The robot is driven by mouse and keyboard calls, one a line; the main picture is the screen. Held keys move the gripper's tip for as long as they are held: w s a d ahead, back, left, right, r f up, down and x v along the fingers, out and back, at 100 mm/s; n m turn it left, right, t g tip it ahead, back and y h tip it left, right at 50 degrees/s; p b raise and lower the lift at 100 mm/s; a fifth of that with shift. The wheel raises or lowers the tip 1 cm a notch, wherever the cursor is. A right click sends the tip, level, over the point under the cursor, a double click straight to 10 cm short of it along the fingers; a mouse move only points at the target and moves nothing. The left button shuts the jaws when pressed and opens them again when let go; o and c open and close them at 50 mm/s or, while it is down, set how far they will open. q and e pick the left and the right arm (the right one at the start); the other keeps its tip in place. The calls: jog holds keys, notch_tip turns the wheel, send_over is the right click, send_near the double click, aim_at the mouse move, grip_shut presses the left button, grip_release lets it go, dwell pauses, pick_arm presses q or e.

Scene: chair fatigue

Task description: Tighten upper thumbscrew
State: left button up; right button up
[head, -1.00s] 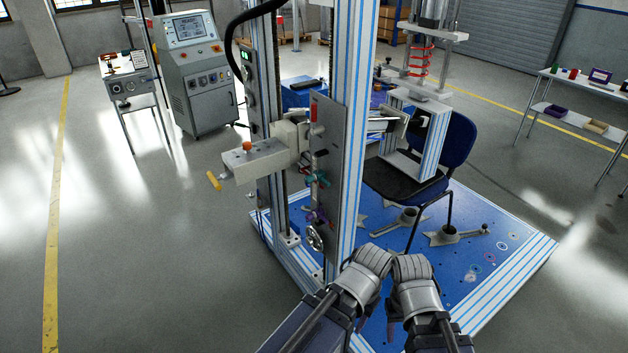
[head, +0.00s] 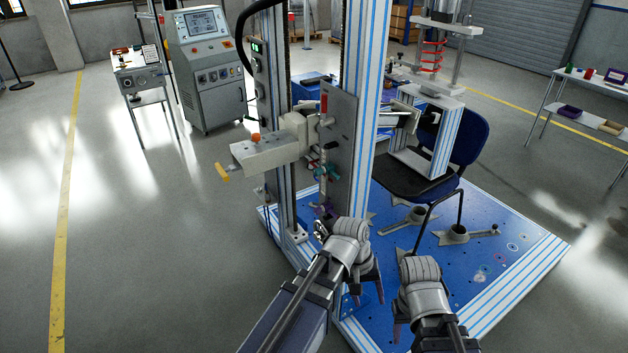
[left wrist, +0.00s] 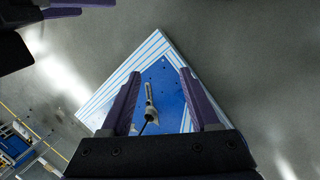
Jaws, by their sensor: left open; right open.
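A grey upright plate (head: 342,140) on the striped test frame carries a red lever (head: 323,104), a teal knob (head: 322,172) and a purple knob (head: 324,209). I cannot tell which small part is the upper thumbscrew. My left gripper (head: 367,297) is open and empty, fingers pointing down, in front of the frame's lower post and below the knobs.
A beige arm (head: 265,154) with an orange knob sticks out left of the plate. A handwheel (head: 320,230) sits low, partly close to my left wrist in the picture. A blue chair (head: 466,140) stands on the blue base (head: 505,225). The floor left of the frame is clear.

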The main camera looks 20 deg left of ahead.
pick_arm(q)
jog(key=w+a+n+t+h+b, duration=0.2)
jog(key=w+a+n+h+b, duration=0.15)
jog(key=w+n, duration=0.55)
jog(key=n+t+h+b, duration=0.4)
jog(key=n+t, duration=0.8)
jog(key=n, duration=0.7)
send_near(315, 174)
jog(key=w, duration=0.2)
jog(key=shift+s+d+x, duration=0.1)
jog(key=shift+d+x, duration=0.05)
jog(key=shift+x, duration=1.2)
jog(key=shift+s+d+x, duration=0.1)
jog(key=shift+x, duration=1.2)
jog(key=shift+s+d+x, duration=0.1)
jog(key=shift+d+x, duration=0.05)
jog(key=shift+x, duration=1.2)
pick_arm(e)
notch_tip(315, 174, down, 9)
jog(key=shift+f, duration=0.15)
pick_arm(q)
grip_shut()
